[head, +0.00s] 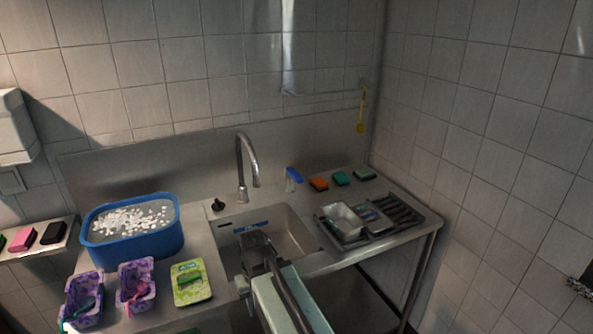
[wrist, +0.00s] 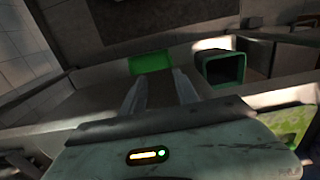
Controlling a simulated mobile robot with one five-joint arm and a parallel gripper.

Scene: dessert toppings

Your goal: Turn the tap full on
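A chrome gooseneck tap (head: 243,165) stands behind the sink basin (head: 300,240), its spout curving to the right. A small black knob (head: 217,204) sits on the counter to the left of the tap's base; it may be the tap's handle. I cannot see any water running from the spout. My gripper (head: 252,240) is over or in the sink, in front of the tap and apart from it. In the wrist view my gripper (wrist: 158,80) has its two fingers spread with nothing between them. The tap cannot be made out there.
A blue tub (head: 132,246) with white pieces stands left of the sink. Purple containers (head: 82,312) and a green packet (head: 190,270) lie in front. A dark drying rack (head: 400,212) holds a metal tray (head: 343,219) at right. Sponges (head: 340,178) and a blue-topped bottle (head: 292,180) stand behind.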

